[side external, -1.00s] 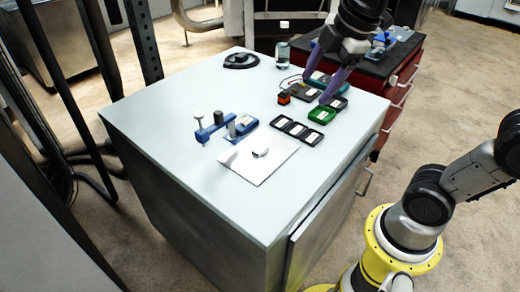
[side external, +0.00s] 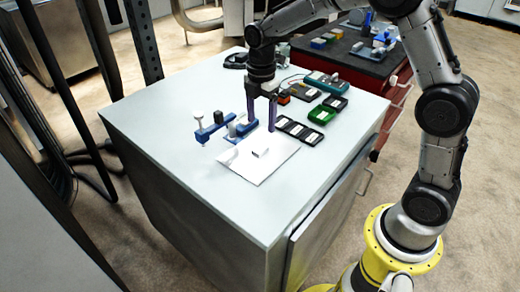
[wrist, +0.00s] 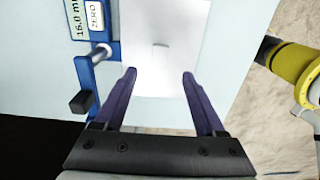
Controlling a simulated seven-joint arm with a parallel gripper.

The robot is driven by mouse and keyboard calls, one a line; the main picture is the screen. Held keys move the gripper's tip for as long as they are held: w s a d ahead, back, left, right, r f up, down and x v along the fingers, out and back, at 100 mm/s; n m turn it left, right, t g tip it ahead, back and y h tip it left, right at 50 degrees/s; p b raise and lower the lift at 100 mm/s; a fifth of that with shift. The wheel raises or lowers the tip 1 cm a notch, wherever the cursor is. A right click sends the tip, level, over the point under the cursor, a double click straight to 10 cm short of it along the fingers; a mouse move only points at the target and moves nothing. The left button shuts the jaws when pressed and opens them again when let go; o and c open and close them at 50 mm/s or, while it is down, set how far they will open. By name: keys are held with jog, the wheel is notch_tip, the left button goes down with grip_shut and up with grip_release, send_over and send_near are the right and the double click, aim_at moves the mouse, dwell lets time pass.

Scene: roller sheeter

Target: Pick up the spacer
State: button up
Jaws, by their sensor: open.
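The spacer (side external: 260,152) looks like a small grey block lying on a white sheet (side external: 280,162) on the cabinet top. In the wrist view the spacer (wrist: 161,45) is a small, faint mark on the sheet (wrist: 170,75), ahead of my fingertips. My gripper (side external: 261,126) is open and empty, pointing down, with two purple fingers apart. It appears to be just behind the spacer and above the surface. In the wrist view the gap between my fingers (wrist: 159,75) is roughly in line with the spacer.
Black trays (side external: 299,130), a green tray (side external: 322,114) and a teal meter (side external: 327,82) lie to the right and behind. The front cabinet top is clear.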

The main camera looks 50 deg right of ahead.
aim_at(260, 148)
jog(key=f, duration=0.9)
jog(key=shift+a, duration=0.25)
jog(key=shift+r, duration=0.1)
grip_shut()
